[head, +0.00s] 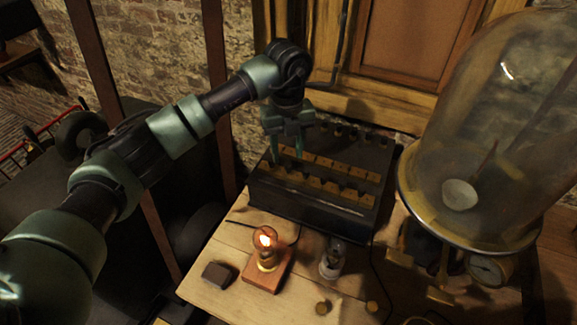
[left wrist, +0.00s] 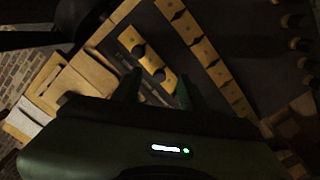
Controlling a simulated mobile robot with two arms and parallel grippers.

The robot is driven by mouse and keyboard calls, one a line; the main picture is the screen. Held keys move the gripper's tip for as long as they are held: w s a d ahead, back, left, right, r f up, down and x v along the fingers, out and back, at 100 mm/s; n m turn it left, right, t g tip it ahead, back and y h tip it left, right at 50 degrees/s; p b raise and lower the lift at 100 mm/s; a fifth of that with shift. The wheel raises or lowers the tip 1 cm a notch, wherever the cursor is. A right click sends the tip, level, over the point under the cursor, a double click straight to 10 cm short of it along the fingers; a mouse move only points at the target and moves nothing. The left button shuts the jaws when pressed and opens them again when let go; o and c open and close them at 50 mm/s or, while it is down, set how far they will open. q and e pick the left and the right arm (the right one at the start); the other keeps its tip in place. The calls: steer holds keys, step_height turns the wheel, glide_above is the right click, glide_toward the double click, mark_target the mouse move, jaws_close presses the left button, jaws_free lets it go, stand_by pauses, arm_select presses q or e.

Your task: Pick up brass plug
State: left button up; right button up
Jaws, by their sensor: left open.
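A black box (head: 300,207) with rows of brass blocks (head: 330,182) on top stands on the wooden table. My left gripper (head: 285,155) points down over the left part of this box. In the left wrist view the open fingers (left wrist: 160,90) straddle part of a brass row, with nothing clearly held. Two dark round knobs (left wrist: 148,62) sit near the fingers on that row; whether these top brass plugs, I cannot tell. Small plugs or terminals (head: 340,131) line the box's back edge.
A lit bulb on a wooden base (head: 265,275), a dark block (head: 219,274) and a clear glass bulb (head: 334,260) stand before the box. A large glass bell jar (head: 480,130) with a gauge (head: 490,270) stands at right. A brick wall and wooden panel are behind.

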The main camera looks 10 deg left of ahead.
mark_target(288, 164)
arm_select(q)
steer(key=f, duration=0.1)
steer(key=f+p, duration=0.1)
steer(key=f, duration=0.2)
steer(key=shift+s+d+f, duration=0.2)
steer(key=shift+s+f, duration=0.05)
steer(key=shift+s, duration=0.05)
jaws_close()
steer(key=shift+r, duration=0.1)
